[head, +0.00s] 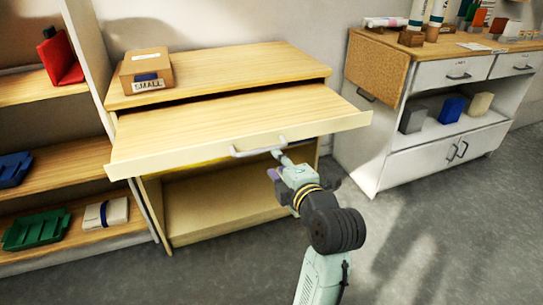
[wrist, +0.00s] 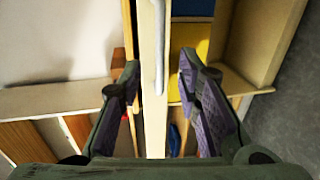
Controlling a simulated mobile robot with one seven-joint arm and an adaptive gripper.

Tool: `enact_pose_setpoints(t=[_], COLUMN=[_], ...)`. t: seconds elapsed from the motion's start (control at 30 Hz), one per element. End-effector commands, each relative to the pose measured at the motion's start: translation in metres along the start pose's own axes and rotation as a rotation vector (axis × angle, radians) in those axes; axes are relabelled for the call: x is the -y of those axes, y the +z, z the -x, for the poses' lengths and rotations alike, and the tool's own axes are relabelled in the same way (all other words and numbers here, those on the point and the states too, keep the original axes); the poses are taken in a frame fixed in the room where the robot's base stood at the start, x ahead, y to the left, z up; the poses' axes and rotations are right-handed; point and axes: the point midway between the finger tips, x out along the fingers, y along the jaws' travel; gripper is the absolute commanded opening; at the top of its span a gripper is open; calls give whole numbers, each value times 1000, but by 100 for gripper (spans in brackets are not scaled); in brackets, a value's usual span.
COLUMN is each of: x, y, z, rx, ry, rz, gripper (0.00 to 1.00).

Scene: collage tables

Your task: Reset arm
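My arm reaches up to the wooden cabinet in the head view, with my gripper (head: 278,160) close to the metal handle (head: 258,149) of a wide drawer (head: 235,133). The drawer is pulled well out from the cabinet. In the wrist view my gripper (wrist: 158,85) is open, its two purple-padded fingers spread apart with nothing clamped. The pale drawer front (wrist: 154,120) and its handle (wrist: 159,50) show in the gap between the fingers. I cannot tell whether a finger touches the handle.
A cardboard box marked SMALL (head: 146,72) sits on the cabinet top (head: 235,70). An open lower shelf (head: 220,190) lies under the drawer. Shelves with bins (head: 35,230) stand at left. A white cabinet (head: 430,120) stands at right. Grey floor (head: 430,230) is clear at lower right.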

Motion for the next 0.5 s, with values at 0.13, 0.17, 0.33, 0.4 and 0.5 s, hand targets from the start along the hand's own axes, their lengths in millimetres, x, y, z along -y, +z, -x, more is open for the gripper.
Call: enact_pose_setpoints(t=[0.13,0.17,0.33,0.4,0.5], x=[0,0,0,0,0], y=[0,0,0,0,0], z=[17,19,23,23,22], rx=[0,1,0,0,0], ry=[0,0,0,0,0], rz=[0,0,0,0,0], gripper=[31,31,31,31,31])
